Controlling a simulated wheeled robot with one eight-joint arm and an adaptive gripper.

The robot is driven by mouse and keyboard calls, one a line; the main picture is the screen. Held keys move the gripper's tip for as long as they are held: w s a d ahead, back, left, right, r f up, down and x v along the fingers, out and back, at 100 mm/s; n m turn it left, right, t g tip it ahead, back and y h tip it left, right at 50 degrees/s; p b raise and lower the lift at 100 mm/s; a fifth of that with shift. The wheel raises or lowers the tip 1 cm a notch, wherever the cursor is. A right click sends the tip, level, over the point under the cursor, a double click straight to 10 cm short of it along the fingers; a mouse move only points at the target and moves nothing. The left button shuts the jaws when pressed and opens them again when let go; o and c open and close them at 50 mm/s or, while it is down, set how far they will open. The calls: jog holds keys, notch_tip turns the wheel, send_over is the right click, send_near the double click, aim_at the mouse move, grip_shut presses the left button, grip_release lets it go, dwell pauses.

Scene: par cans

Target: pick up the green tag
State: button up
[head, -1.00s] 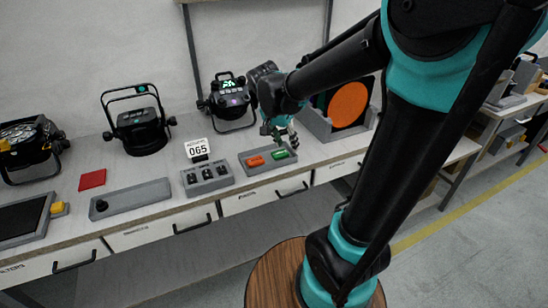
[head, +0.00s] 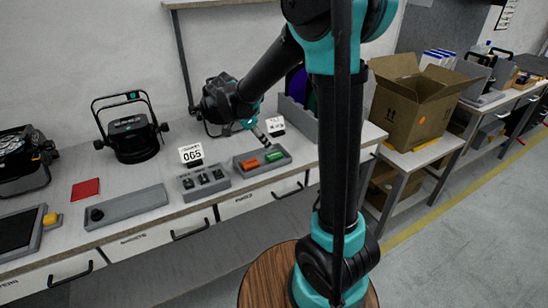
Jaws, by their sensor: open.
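The green tag (head: 274,156) lies in the right part of a small grey tray (head: 262,171) on the bench, beside an orange tag (head: 249,163). My gripper (head: 264,138) points down and to the right, just above the back of the tray, close to the green tag in the picture. Its fingers are small here and partly merge with the background; it is open and holds nothing that I can see. The gap between the fingers and the tag cannot be judged exactly.
A number card 065 (head: 191,153) stands behind a grey holder (head: 205,183) left of the tray. Another white card (head: 275,126) stands behind the tray. A stage lamp (head: 131,135) and red square (head: 85,189) are further left. An open cardboard box (head: 412,108) stands right.

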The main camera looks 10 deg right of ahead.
aim_at(274, 154)
jog(key=x, duration=0.8)
jog(key=shift+w+a+f, duration=0.1)
jog(key=shift+a, duration=0.1)
jog(key=shift+c, duration=0.3)
jog(key=c, duration=0.7)
jog(key=shift+o, duration=0.2)
